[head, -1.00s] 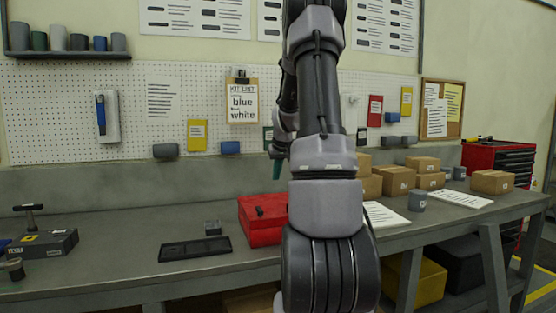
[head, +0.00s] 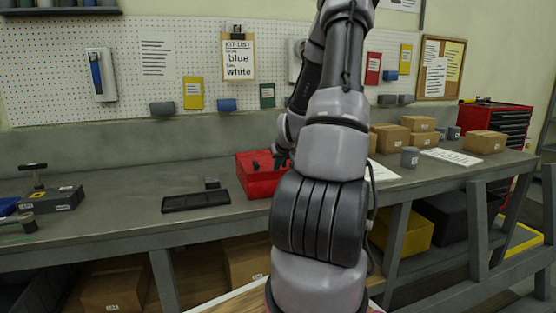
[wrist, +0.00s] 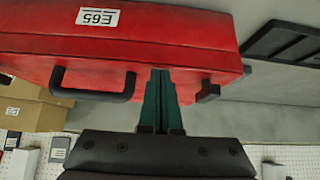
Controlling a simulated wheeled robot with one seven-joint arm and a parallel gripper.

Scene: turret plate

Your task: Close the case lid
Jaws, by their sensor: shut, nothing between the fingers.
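The red case (head: 262,184) sits on the workbench in the head view, partly hidden by my arm. In the wrist view the red case (wrist: 150,35) fills the top, with a white E65 label (wrist: 98,17), a black carry handle (wrist: 92,86) and a black latch (wrist: 208,91). Its lid looks down or nearly down; I cannot tell whether a gap is left. My gripper (wrist: 161,74) is shut and empty, its dark green fingertips at the case's handle side, between handle and latch. Contact cannot be told. In the head view my gripper (head: 281,161) is at the case's upper right.
A dark toolbox (head: 50,199) is at the far left. Cardboard boxes (head: 390,137) and a grey cup (head: 410,157) stand to the right. The bench between toolbox and tray is clear.

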